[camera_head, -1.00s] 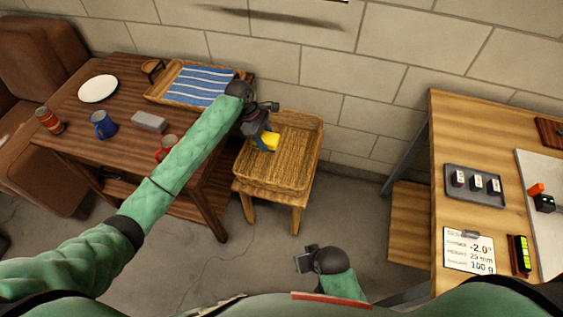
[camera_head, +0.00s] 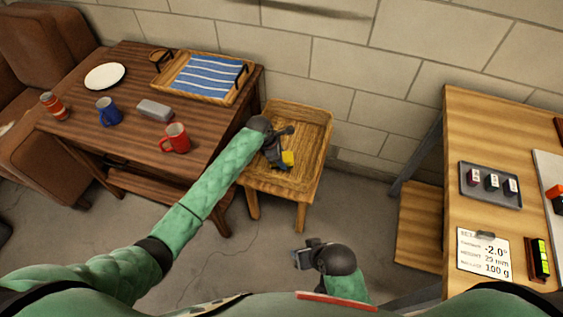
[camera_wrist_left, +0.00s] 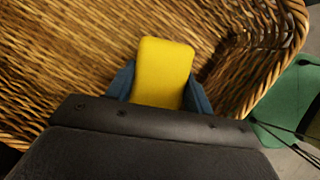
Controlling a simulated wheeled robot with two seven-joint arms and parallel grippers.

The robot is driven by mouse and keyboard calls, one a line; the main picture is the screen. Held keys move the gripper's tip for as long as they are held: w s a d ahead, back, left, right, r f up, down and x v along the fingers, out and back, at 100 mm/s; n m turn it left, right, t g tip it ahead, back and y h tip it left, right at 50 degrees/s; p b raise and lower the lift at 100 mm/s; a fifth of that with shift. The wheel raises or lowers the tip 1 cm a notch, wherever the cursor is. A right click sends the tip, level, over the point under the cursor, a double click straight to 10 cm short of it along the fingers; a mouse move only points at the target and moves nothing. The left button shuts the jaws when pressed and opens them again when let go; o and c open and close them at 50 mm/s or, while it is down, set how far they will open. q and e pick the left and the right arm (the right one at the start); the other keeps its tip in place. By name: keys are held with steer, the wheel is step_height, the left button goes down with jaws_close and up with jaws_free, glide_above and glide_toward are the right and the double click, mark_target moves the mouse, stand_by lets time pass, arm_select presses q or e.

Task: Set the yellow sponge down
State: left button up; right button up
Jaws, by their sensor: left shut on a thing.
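The yellow sponge (camera_head: 288,158) is in my left gripper (camera_head: 284,162), over the wicker tray (camera_head: 310,118) on the small wooden stool. In the left wrist view the sponge (camera_wrist_left: 163,70) sits between the two blue fingers of the left gripper (camera_wrist_left: 160,85), which are shut on it. The tray's woven floor (camera_wrist_left: 80,50) shows behind it, and its rim curves round at the right. I cannot tell whether the sponge touches the tray floor. My right gripper (camera_head: 303,257) is low in front of my body, and its fingers are too small to read.
A brown table at the left holds a red mug (camera_head: 175,138), a blue mug (camera_head: 108,112), a grey block (camera_head: 154,109), a white plate (camera_head: 105,76) and a tray with a striped cloth (camera_head: 205,75). A wooden desk (camera_head: 465,130) stands at the right. The tray around the sponge looks empty.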

arm_select(q)
step_height(320, 180, down, 3)
steer(key=shift+f, duration=0.15)
arm_select(e)
steer(key=shift+f, duration=0.2)
steer(key=shift+r, duration=0.15)
arm_select(q)
steer(key=shift+f, duration=0.1)
steer(key=o, duration=1)
steer(key=shift+c, duration=0.2)
arm_select(e)
steer(key=shift+r, duration=0.35)
steer(key=shift+f, duration=0.1)
arm_select(q)
steer(key=v, duration=1.2)
arm_select(e)
steer(key=shift+r, duration=0.3)
